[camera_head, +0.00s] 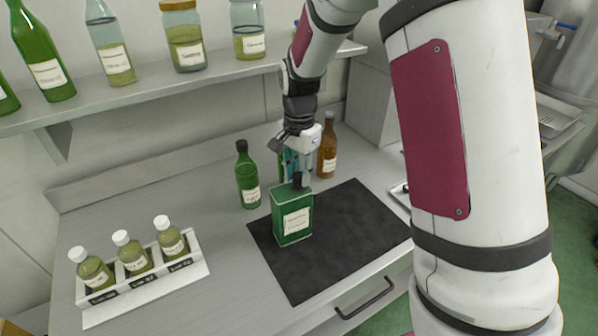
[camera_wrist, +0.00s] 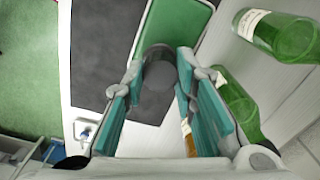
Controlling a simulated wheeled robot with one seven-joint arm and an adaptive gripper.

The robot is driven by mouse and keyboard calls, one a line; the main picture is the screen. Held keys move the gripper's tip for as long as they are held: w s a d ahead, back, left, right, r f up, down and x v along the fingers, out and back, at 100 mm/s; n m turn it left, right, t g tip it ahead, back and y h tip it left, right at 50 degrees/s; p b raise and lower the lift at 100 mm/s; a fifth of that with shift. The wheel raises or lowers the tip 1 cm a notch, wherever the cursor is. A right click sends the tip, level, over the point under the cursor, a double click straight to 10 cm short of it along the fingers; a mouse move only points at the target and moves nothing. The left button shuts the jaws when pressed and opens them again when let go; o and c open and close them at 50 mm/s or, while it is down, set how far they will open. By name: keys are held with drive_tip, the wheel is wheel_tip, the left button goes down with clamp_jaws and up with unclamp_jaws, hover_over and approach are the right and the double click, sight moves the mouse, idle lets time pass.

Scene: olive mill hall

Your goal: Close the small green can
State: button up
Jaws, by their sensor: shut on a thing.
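The small green can (camera_head: 280,220), a rectangular tin with a cream label, stands upright on the black mat (camera_head: 340,235). My gripper (camera_head: 298,176) is above the can's top, pointing down. It is shut on a dark round cap (camera_head: 297,182), which sits at the top of the can. In the wrist view the cap (camera_wrist: 160,72) lies between the teal finger pads, over the can's green top (camera_wrist: 172,28). The can's opening is hidden, and I cannot tell whether the cap is seated.
A green bottle (camera_head: 247,180) stands left of the can, and an amber bottle (camera_head: 327,150) stands behind it. Another green bottle is partly hidden behind my gripper. A white rack (camera_head: 150,280) holds three small bottles at left. A shelf (camera_head: 150,92) with bottles and jars runs above.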

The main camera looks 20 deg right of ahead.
drive_tip(key=shift+f, duration=0.5)
idle(1.2)
drive_tip(key=o, duration=1.1)
drive_tip(key=shift+c, duration=1.3)
